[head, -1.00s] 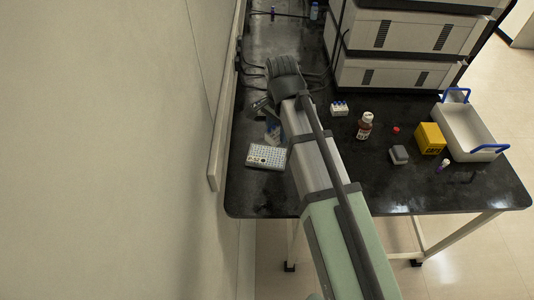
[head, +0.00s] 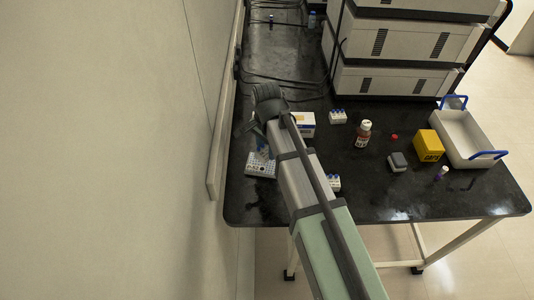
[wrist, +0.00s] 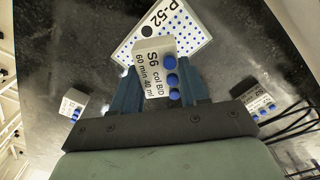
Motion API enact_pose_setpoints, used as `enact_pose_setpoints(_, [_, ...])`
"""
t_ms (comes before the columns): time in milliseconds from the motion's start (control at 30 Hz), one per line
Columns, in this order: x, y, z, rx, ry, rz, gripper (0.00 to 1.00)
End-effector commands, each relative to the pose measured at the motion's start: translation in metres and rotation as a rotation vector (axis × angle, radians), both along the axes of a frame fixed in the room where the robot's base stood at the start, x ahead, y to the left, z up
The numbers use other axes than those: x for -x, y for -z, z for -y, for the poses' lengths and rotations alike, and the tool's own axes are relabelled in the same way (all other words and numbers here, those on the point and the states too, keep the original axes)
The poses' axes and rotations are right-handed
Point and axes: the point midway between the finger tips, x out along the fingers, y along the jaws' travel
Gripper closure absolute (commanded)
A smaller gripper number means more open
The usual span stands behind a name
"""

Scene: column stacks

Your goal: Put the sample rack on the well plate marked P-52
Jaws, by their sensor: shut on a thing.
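My gripper (wrist: 160,88) is shut on a small white sample rack (wrist: 152,62) with blue caps, marked S6, col BID, 60 min 40 ml. The white well plate (wrist: 178,32) marked P-52, with blue wells and a dark round spot, lies behind the rack in the wrist view. The rack covers part of the plate there; I cannot tell whether they touch. In the head view the plate (head: 260,170) lies on the bench near the wall, and my gripper (head: 262,150) is over its far part. My wrist largely hides the held rack in this view.
Other capped racks stand at the back (head: 338,117) and beside my arm (head: 334,183). A white box (head: 303,125) is right of my wrist. Stacked instruments (head: 385,82) fill the back.

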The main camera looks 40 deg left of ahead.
Motion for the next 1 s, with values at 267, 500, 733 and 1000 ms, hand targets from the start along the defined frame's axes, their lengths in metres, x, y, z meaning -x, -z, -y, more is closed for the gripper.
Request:
enact_pose_setpoints(267, [0.0, 0.029, 0.0, 0.001, 0.0, -0.001, 0.87])
enact_pose_setpoints(500, [0.0, 0.03, 0.0, 0.0, 0.0, 0.0, 0.87])
enact_pose_setpoints(733, [0.0, 0.033, 0.0, 0.0, 0.0, 0.0, 0.51])
enact_pose_setpoints(1000, [0.0, 0.033, 0.0, 0.0, 0.0, 0.0, 0.3])
